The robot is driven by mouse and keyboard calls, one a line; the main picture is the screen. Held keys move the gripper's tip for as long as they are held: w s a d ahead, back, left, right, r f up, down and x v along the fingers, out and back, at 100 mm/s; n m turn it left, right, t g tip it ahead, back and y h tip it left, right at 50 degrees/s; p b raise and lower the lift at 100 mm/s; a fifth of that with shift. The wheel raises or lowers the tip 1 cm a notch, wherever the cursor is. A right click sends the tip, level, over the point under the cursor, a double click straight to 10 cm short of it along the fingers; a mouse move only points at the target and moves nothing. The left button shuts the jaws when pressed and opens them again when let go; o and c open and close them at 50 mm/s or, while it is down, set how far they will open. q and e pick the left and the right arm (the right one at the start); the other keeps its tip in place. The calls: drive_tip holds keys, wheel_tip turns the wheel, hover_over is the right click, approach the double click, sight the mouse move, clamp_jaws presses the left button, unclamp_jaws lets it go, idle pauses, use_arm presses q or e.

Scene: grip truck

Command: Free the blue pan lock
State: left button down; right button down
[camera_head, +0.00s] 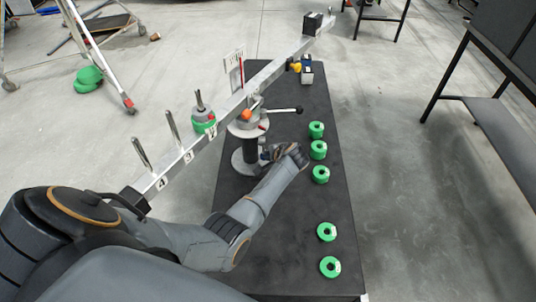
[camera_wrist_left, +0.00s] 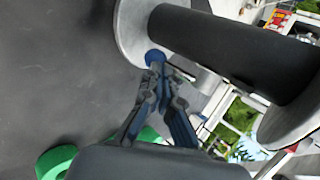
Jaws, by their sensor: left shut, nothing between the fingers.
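The blue pan lock, a round blue knob (camera_wrist_left: 154,57), shows at the upper middle of the left wrist view, beside the dark column (camera_wrist_left: 225,42) and its metal disc. In the head view I cannot make it out. My left gripper (camera_wrist_left: 158,72) is shut and empty, its fingertips at the knob; whether they touch it I cannot tell. In the head view my left gripper (camera_head: 268,153) is low beside the black column (camera_head: 249,150) of the stand. My right gripper is not in view.
A long metal beam (camera_head: 226,108) with pegs crosses above the stand. A black-knobbed lever (camera_head: 284,111) and an orange knob (camera_head: 246,115) sit near its top. Several green discs (camera_head: 320,174) line the dark platform's (camera_head: 285,215) right side. A black table (camera_head: 505,130) stands at right.

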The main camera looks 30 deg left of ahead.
use_arm(q)
drive_tip(key=shift+a+f, duration=0.1)
drive_tip(key=shift+a, duration=0.05)
drive_tip(key=shift+w+a+f+t+y+b, duration=0.15)
drive_tip(key=shift+f+t+y+b, duration=0.3)
drive_tip(key=shift+b, duration=0.75)
drive_tip(key=shift+w+t, duration=0.25)
drive_tip(key=shift+w, duration=0.05)
drive_tip(key=shift+r, duration=0.1)
drive_tip(key=shift+r+p, duration=0.7)
drive_tip(key=shift+r, duration=0.05)
drive_tip(key=shift+f, duration=0.1)
